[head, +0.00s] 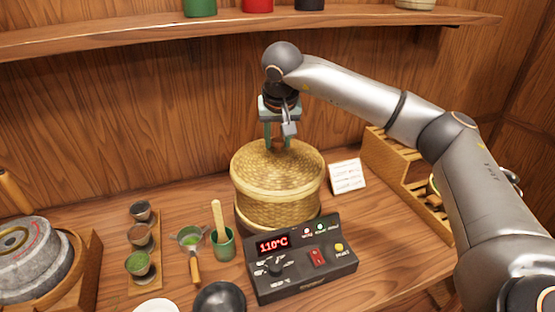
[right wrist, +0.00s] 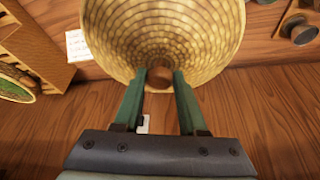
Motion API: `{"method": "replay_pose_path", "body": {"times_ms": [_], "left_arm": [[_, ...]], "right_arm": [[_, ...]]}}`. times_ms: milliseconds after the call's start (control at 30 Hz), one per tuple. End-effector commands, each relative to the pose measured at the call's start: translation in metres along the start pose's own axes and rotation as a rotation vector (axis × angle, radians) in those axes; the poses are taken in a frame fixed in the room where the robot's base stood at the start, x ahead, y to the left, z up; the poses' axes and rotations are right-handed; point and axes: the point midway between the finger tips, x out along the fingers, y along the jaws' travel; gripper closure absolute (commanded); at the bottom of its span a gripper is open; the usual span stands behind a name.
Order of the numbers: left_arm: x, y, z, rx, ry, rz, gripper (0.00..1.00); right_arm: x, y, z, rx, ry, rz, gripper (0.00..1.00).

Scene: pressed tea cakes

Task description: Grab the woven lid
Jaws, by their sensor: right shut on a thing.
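The round woven lid (head: 290,162) sits on top of the woven steamer basket (head: 282,210) in the middle of the counter. In the right wrist view the lid (right wrist: 165,30) fills the upper middle, with its brown knob (right wrist: 159,78) at the center. My right gripper (head: 278,145) comes down from above. In the right wrist view its green fingers (right wrist: 160,82) are on either side of the knob and shut on it. I see no gap between lid and basket. My left gripper is in neither view.
A control box (head: 300,262) reading 110°C stands in front of the basket. A white card (head: 347,176) and a slatted wooden rack (head: 405,175) are to the right. Small cups, a green cup (head: 223,244) and a stone mill (head: 35,262) are to the left. A shelf (head: 130,35) runs above.

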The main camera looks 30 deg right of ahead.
Motion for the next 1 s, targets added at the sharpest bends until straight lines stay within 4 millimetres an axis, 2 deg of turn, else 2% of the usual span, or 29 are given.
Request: {"method": "replay_pose_path", "body": {"times_ms": [33,267,1000], "left_arm": [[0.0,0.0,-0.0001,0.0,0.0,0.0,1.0],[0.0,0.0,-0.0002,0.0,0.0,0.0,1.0],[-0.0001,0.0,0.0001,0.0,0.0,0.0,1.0]], "right_arm": [[-0.0002,-0.0001,-0.0001,0.0,0.0,0.0,0.76],[-0.0004,-0.0001,-0.0001,0.0,0.001,0.0,1.0],[-0.0005,-0.0003,-0.0003,0.0,0.001,-0.001,1.0]]}}
